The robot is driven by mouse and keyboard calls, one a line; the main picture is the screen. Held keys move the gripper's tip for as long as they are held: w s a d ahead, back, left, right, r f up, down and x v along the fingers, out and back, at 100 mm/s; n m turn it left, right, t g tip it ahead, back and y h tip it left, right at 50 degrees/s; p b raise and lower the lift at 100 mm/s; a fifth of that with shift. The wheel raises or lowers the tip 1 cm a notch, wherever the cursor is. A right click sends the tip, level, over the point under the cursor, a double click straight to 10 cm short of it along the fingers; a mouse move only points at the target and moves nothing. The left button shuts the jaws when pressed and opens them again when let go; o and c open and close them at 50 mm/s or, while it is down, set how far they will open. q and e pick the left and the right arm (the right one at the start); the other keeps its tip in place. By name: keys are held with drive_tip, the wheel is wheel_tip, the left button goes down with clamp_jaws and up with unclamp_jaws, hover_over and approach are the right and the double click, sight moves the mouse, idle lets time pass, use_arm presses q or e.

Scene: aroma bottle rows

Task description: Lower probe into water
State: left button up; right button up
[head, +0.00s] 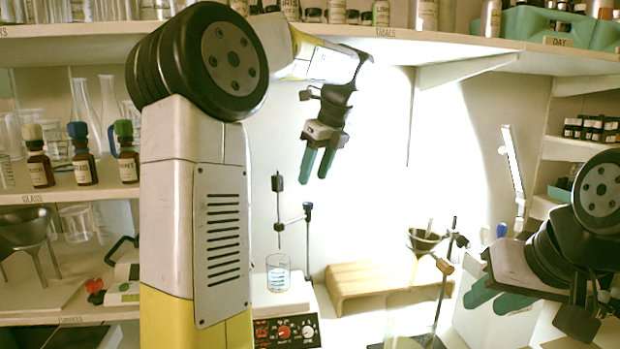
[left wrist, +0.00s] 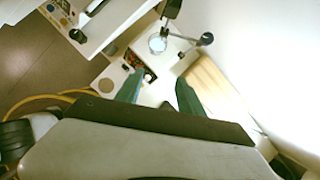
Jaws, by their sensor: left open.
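The probe (head: 279,225) is a thin upright dark rod with a black block near its top. It hangs from a side arm on a stand post (head: 307,230). Its lower end shows just above the beaker (head: 278,273), a clear glass with bluish water and markings. The beaker also shows in the left wrist view (left wrist: 157,43). It stands on a white hotplate (head: 285,303). My left gripper (head: 318,165) is open and empty, above and right of the probe, apart from it; its teal fingers also show in the left wrist view (left wrist: 160,92). My right gripper (head: 498,298) looks open and empty at the right.
A wooden step (head: 375,285) stands right of the hotplate. A funnel (head: 424,241) on a stand is beyond it, left of my right gripper. Shelves with bottles (head: 83,160) and glassware are at the left. An upper shelf (head: 430,48) runs above my left gripper.

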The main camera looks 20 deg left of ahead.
use_arm(q)
approach(279, 176)
drive_tip(key=x, duration=0.5)
drive_tip(key=shift+d+f, duration=0.15)
drive_tip(key=shift+f, duration=0.15)
drive_tip(key=x, duration=0.3)
drive_tip(key=shift+w+a+f, duration=0.15)
drive_tip(key=shift+a+f, duration=0.1)
drive_tip(key=shift+a, duration=0.15)
drive_tip(key=shift+x, duration=0.75)
drive_tip(key=shift+c, duration=0.3)
clamp_jaws()
